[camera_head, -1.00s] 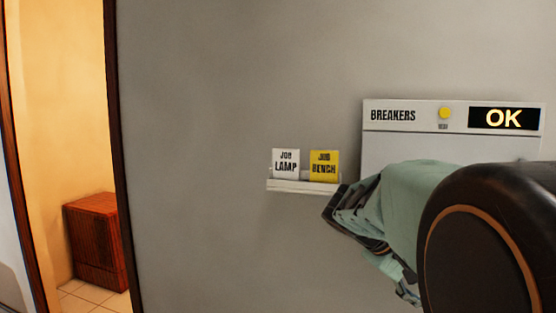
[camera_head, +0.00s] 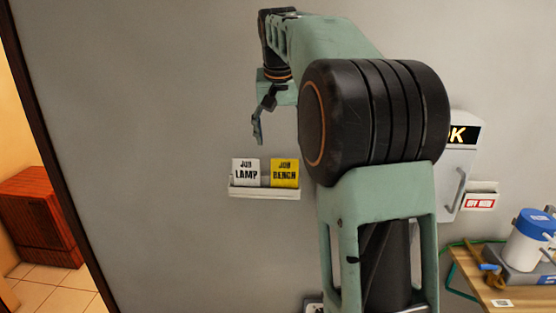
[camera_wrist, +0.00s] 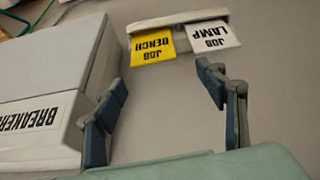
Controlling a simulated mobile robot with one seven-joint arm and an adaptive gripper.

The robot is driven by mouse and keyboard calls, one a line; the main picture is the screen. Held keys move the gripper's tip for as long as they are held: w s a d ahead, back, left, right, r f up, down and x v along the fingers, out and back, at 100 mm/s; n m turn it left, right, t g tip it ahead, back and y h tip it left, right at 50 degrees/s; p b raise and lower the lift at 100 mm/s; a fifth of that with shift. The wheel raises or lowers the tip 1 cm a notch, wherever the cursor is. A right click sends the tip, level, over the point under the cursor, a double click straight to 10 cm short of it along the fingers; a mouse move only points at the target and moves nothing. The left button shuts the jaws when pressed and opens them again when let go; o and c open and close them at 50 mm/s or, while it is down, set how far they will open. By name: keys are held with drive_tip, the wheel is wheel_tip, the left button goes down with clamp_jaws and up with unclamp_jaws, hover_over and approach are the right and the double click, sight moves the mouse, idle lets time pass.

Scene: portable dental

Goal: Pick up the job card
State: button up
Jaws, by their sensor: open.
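Two job cards stand side by side in a small white wall holder (camera_head: 264,194). The white card (camera_head: 246,172) reads "JOB LAMP" and the yellow card (camera_head: 285,173) reads "JOB BENCH". In the wrist view the picture is upside down, with the yellow card (camera_wrist: 153,47) left of the white card (camera_wrist: 212,36). My gripper (camera_head: 258,125) is above the holder in the head view, apart from the cards. In the wrist view my gripper (camera_wrist: 165,105) has its fingers wide apart, with nothing between them and both cards beyond the fingertips.
The breaker box (camera_wrist: 55,90) juts from the wall close to my left finger in the wrist view. A wooden bench (camera_head: 500,280) with a blue-lidded container (camera_head: 533,235) stands at the right. A doorway with a reddish-brown cabinet (camera_head: 40,215) is at the left. The wall left of the holder is bare.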

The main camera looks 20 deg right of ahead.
sight(284, 161)
drive_tip(key=shift+m, duration=0.3)
drive_tip(key=x, duration=0.7)
drive_tip(key=d+x, duration=0.1)
drive_tip(key=x, duration=0.2)
drive_tip(key=shift+s+f+p, duration=0.2)
drive_tip(key=shift+f+p, duration=0.1)
drive_tip(key=shift+p, duration=0.1)
drive_tip(key=c, duration=0.9)
drive_tip(key=shift+o, duration=0.2)
drive_tip(key=shift+r, duration=0.1)
